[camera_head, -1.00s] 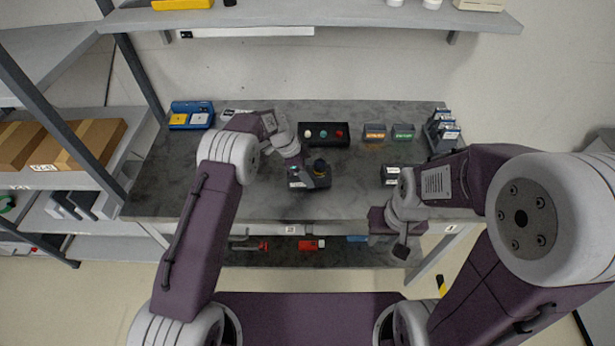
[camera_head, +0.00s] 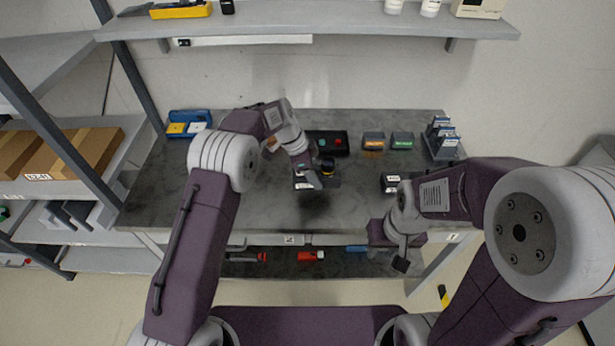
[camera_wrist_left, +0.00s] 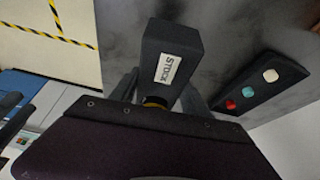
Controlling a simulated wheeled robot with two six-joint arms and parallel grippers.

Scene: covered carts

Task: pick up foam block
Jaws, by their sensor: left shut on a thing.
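The foam block is a dark grey box with a white "STOCK" label. It fills the upper middle of the left wrist view (camera_wrist_left: 172,52), and my left gripper (camera_wrist_left: 158,95) is shut on its near end, with a finger on each side. In the head view, the block (camera_head: 331,183) is partly covered by my left gripper (camera_head: 314,178). A dark shadow lies on the table in front of it, and it appears raised above the top. My right gripper (camera_head: 401,258) hangs at the table's front edge; its finger opening cannot be made out.
On the grey table (camera_head: 240,205) stand a black panel with round buttons (camera_head: 340,136), orange (camera_head: 373,141) and green-labelled boxes (camera_head: 402,140), a dark labelled box (camera_head: 390,183), a rack (camera_head: 441,140) and a blue bin (camera_head: 180,124). The left front is clear.

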